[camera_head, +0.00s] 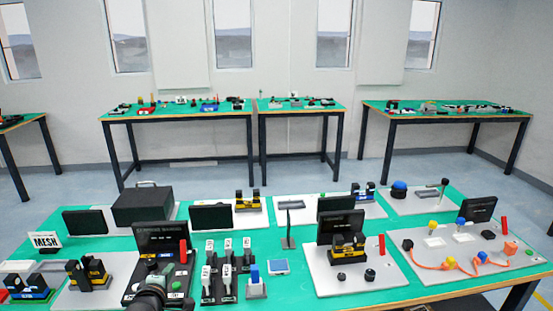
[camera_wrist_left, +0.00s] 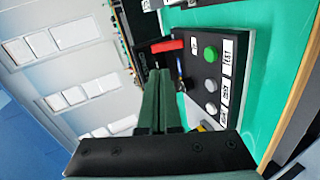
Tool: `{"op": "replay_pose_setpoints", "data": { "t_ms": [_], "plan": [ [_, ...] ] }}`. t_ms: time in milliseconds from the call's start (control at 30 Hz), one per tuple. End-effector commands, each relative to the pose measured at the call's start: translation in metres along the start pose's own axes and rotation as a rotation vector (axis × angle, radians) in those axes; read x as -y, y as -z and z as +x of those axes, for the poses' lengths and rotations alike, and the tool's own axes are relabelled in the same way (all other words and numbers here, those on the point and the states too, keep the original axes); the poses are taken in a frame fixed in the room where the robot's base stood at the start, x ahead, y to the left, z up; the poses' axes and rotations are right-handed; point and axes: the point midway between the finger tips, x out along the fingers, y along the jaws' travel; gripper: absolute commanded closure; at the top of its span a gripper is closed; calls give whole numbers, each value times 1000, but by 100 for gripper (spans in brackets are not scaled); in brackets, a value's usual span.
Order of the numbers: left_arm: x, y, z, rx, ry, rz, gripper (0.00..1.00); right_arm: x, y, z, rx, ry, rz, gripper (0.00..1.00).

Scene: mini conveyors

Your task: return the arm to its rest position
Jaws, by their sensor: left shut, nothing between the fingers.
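My left gripper (camera_head: 152,290) is at the bottom of the head view, in front of a black control panel (camera_head: 172,272). In the left wrist view the fingers of my left gripper (camera_wrist_left: 160,80) are together with nothing between them. They point toward the side of the black control panel (camera_wrist_left: 219,80), which carries a green button (camera_wrist_left: 211,53), grey buttons and a label reading TEST. A red handle (camera_wrist_left: 167,46) lies beyond the fingertips. I cannot tell whether the fingers touch the panel. My right gripper is not in view.
The green table (camera_head: 305,262) is crowded. A dark screen (camera_head: 158,236) stands behind the panel, with a black box (camera_head: 143,204) farther back. Grey switch units (camera_head: 227,284) stand to the right. A grey board (camera_head: 415,249) with an orange cable lies at the right.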

Motion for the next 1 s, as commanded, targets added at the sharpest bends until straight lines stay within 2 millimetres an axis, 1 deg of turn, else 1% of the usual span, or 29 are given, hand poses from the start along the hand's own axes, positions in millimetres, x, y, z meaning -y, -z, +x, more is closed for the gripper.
{"op": "replay_pose_setpoints", "data": {
  "t_ms": [33, 67, 100, 167, 200, 267, 300, 367, 400, 467, 500, 600, 700, 733, 833, 1000],
  "plan": [
    [24, -6, -9, 14, 24, 94, 100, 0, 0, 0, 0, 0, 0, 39],
    [38, -11, -16, 26, 35, 162, 100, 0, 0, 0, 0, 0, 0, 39],
    [57, -17, -26, 45, 50, 263, 100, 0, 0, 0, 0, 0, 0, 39],
    [88, -29, -45, 84, 71, 425, 100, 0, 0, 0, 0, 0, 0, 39],
    [107, -38, -59, 114, 80, 535, 100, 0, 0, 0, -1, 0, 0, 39],
    [135, -51, -81, 164, 91, 695, 100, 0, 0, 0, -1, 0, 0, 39],
    [154, -60, -98, 202, 95, 799, 100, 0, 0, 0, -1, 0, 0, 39],
    [180, -74, -124, 263, 94, 948, 100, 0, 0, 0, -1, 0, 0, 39],
    [196, -83, -142, 305, 89, 1043, 100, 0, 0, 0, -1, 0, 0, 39],
    [217, -95, -170, 368, 77, 1173, 100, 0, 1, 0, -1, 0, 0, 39],
    [229, -103, -188, 409, 64, 1251, 100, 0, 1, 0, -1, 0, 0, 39],
    [252, -119, -227, 495, 30, 1405, 100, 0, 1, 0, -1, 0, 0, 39],
    [265, -129, -254, 553, -2, 1506, 100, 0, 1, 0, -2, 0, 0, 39],
    [267, -131, -260, 565, -9, 1527, 100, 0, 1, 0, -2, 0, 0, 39],
    [271, -136, -270, 587, -26, 1567, 100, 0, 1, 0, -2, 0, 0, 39],
    [271, -136, -270, 588, -27, 1569, 100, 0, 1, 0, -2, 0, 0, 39]
  ]
}}
